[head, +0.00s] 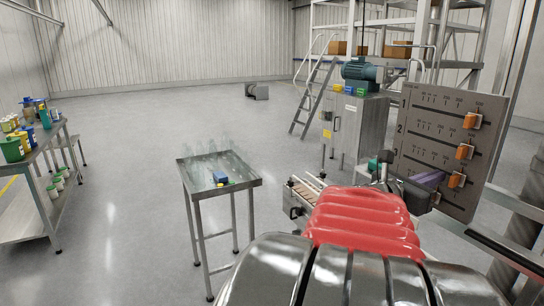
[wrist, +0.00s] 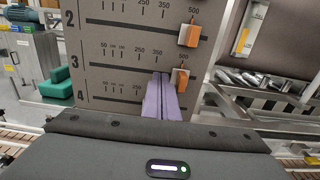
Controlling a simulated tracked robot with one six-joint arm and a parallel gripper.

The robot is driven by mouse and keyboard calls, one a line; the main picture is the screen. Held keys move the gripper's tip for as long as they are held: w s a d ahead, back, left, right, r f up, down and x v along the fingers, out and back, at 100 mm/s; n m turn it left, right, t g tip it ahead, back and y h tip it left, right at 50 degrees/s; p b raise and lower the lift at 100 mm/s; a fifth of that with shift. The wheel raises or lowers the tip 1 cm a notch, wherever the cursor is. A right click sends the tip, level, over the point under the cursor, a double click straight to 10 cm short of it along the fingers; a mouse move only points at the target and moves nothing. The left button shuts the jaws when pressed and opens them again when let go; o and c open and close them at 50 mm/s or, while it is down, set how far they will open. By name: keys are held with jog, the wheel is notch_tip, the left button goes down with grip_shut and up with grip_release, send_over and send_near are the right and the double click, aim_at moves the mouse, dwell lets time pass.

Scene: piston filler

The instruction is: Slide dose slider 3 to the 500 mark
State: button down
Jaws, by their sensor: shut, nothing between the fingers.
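The grey dose panel (head: 443,140) stands at the right with numbered slider rows. Dose slider 3 (wrist: 180,79) is an orange knob near the 500 label at the right end of its row. It also shows in the head view (head: 456,180). My gripper (wrist: 162,82) is shut and empty, its purple fingers pointing at the panel just left of slider 3. I cannot tell if they touch it. In the head view the fingers (head: 430,178) are partly hidden by my wrist.
Slider 2 (wrist: 189,34) and slider 1 (head: 470,119) are also at the right of their rows. Row 4 is partly hidden by my gripper. A small steel table (head: 185,165) with clear bottles stands left of my arm. A steel cabinet (head: 355,122) stands behind.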

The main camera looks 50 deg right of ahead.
dwell(0.4)
jog(key=v, duration=0.8)
dwell(0.5)
dwell(0.4)
